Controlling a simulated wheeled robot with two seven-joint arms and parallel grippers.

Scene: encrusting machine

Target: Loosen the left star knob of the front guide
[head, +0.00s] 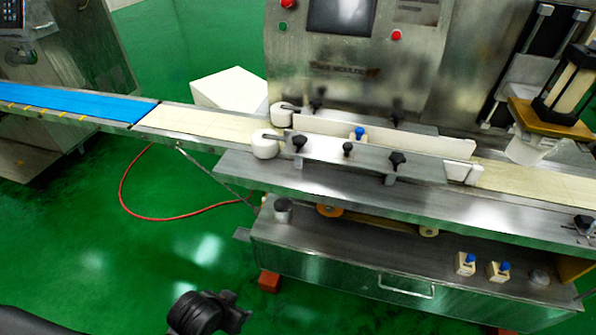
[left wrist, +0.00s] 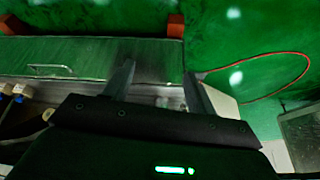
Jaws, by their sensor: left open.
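The front guide (head: 365,158) is a pale metal rail along the near side of the conveyor. Its left star knob (head: 299,143) is black and stands at the rail's left end, just right of a white roller (head: 265,144). Another black star knob (head: 397,160) is toward the right end, with a smaller dark knob (head: 347,150) between. My left gripper (head: 236,318) is low at the bottom of the head view, well below and left of the knob. In the left wrist view its two fingers (left wrist: 160,72) are apart and empty. My right gripper is not in view.
A rear guide with black knobs (head: 318,104) runs behind the front one. A steel lower shelf (head: 350,240) carries small blue-topped blocks (head: 465,263). A blue belt (head: 70,101) extends left. A red hose (head: 150,214) lies on the open green floor.

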